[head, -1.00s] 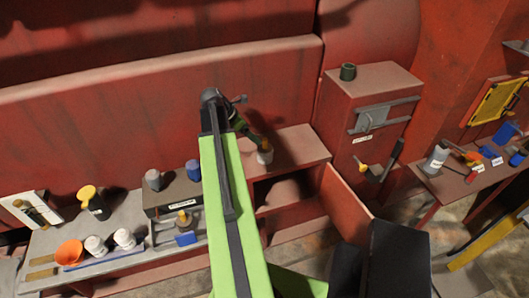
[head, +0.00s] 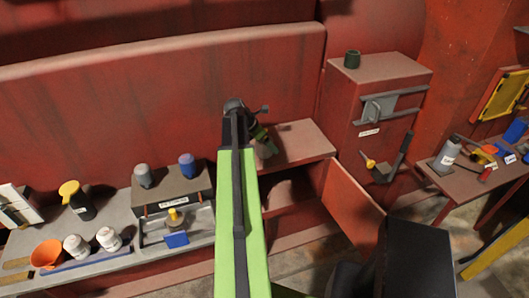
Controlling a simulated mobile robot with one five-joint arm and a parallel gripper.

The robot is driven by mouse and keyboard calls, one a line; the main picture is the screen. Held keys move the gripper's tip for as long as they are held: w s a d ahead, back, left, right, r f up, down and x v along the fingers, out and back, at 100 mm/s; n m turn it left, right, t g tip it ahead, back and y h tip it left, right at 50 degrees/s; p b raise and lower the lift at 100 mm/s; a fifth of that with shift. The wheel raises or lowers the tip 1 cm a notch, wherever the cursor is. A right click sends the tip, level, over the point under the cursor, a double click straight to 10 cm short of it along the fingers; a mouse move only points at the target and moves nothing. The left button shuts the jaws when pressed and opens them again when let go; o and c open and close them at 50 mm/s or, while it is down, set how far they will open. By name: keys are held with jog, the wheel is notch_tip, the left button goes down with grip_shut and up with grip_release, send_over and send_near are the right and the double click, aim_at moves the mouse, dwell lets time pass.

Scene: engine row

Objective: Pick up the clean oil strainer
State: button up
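I cannot say for certain which item is the clean oil strainer. A grey capped cylinder (head: 143,175) and a blue capped one (head: 187,166) stand upright on a dark raised box (head: 172,208) with a small label, on the left bench. My gripper (head: 266,146) is beyond the end of my green arm, at the left part of the low cabinet's top, apart from both cylinders. Its fingers are small and dark, partly hidden behind the arm, and I cannot make out whether they hold anything.
The grey bench (head: 130,262) also bears an orange bowl (head: 46,254), two white tubs, a yellow-topped dark bottle (head: 76,200) and a tray (head: 150,232). The red low cabinet (head: 303,143) has its door (head: 352,210) open. A taller cabinet (head: 378,75) and a tool table (head: 480,185) are right.

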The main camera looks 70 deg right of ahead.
jog(key=shift+s+f, duration=0.1)
jog(key=shift+f, duration=0.05)
jog(key=shift+d, duration=0.1)
jog(key=c, duration=1.8)
jog(key=shift+o, duration=0.2)
